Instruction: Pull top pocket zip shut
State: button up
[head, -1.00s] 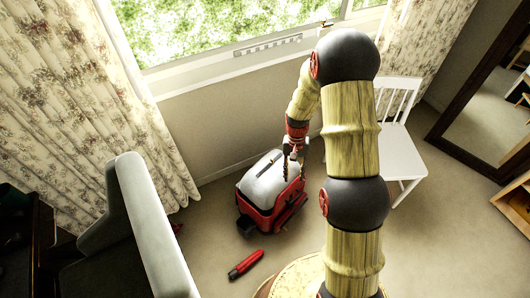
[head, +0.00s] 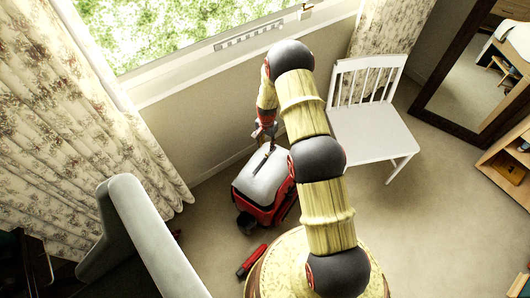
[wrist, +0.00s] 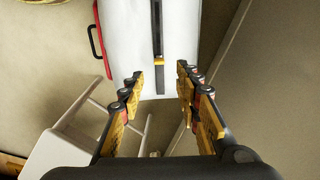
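The red suitcase (head: 286,204) stands on the floor with its pale grey top (head: 255,181) facing up. A dark zip track (head: 263,158) runs along that top. In the wrist view the track (wrist: 157,28) runs down the pale top (wrist: 185,40), with a small yellow zip pull (wrist: 159,62) near its lower end. My gripper (wrist: 160,78) is open, its two fingers apart on either side of the track's line, with the pull between and slightly beyond the tips. In the head view my gripper (head: 262,140) is over the suitcase's far end. I cannot tell whether it touches.
A white chair (head: 368,132) stands to the right, its seat (wrist: 62,155) also in the wrist view. The wall and window are behind the suitcase. A red cylinder (head: 252,261) lies on the floor in front. A grey chair back (head: 150,230) is at the left.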

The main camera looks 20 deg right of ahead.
aim_at(266, 154)
notch_tip(266, 154, down, 8)
jog(key=shift+r+b, duration=0.1)
jog(key=shift+b, duration=1.05)
jog(key=c, duration=0.3)
grip_shut()
jog(key=shift+a, duration=0.1)
